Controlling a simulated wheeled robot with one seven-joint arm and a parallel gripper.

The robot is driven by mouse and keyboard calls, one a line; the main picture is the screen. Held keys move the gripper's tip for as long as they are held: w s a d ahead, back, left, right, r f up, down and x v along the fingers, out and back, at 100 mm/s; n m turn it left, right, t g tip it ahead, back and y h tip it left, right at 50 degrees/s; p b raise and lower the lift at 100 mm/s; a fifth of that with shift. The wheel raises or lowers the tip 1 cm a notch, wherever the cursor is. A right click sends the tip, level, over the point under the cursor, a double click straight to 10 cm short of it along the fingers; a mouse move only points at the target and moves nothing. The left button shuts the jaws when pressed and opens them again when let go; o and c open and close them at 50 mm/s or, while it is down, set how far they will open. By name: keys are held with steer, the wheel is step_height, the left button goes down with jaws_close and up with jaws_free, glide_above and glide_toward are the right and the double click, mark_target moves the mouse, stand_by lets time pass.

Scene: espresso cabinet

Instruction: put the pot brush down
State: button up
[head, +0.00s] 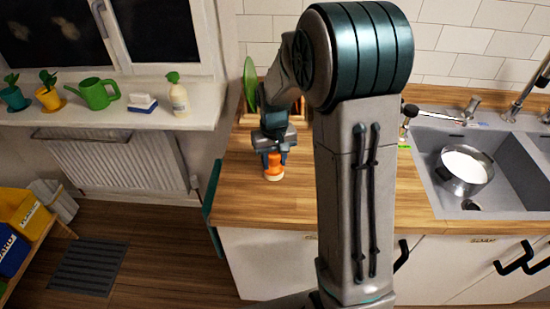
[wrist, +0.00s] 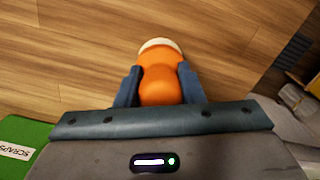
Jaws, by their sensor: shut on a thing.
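The pot brush (head: 273,164) has an orange handle and a pale base. My gripper (head: 273,150) is shut on its handle, above the left part of the wooden counter (head: 320,205). In the wrist view, the orange pot brush (wrist: 161,82) sits between the two blue-grey fingers of my gripper (wrist: 159,85), with its pale end pointing away. It looks upright in the head view. I cannot tell whether its base touches the counter.
A wooden crate (head: 242,115) stands at the back of the counter behind my gripper. A sink (head: 432,190) with a pot (head: 465,170) is at the right. A green item labelled SCRAPS (wrist: 22,140) is at lower left. Counter around the brush is bare.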

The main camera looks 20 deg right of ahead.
steer(key=shift+f, duration=0.15)
steer(key=o, duration=1)
steer(key=shift+o, duration=0.2)
step_height(320, 180, up, 12)
steer(key=shift+r+b, duration=0.1)
steer(key=shift+b, duration=0.3)
steer(key=s+m+t, duration=0.1)
steer(key=s+t, duration=0.2)
steer(key=s, duration=1.8)
steer(key=shift+r, duration=0.15)
